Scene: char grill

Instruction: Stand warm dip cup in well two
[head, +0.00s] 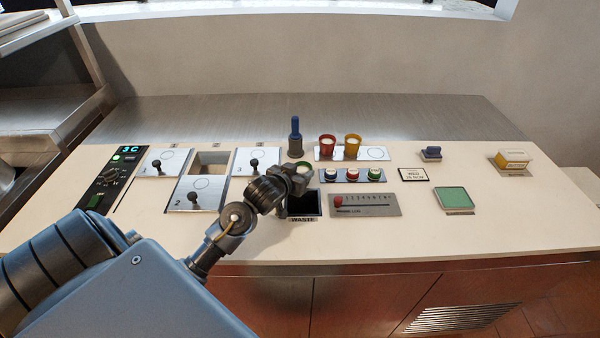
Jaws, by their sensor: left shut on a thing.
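My left gripper (299,180) is shut on a small green cup with pale contents (305,165), held near the middle of the counter beside the waste opening; the fingers hide most of the cup. An open square well (209,162) lies between the lid on the left (164,162) and lid 3 (255,162). Lid 2 (195,195), with a black knob, lies in front of that well. A red cup (327,146) and a yellow cup (352,147) stand upright on a pale plate (375,154) whose right-hand circle is empty. My right gripper is not in view.
A blue-handled tool in a holder (295,138) stands behind my gripper. The waste opening (304,204) is just in front. The front right counter is clear.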

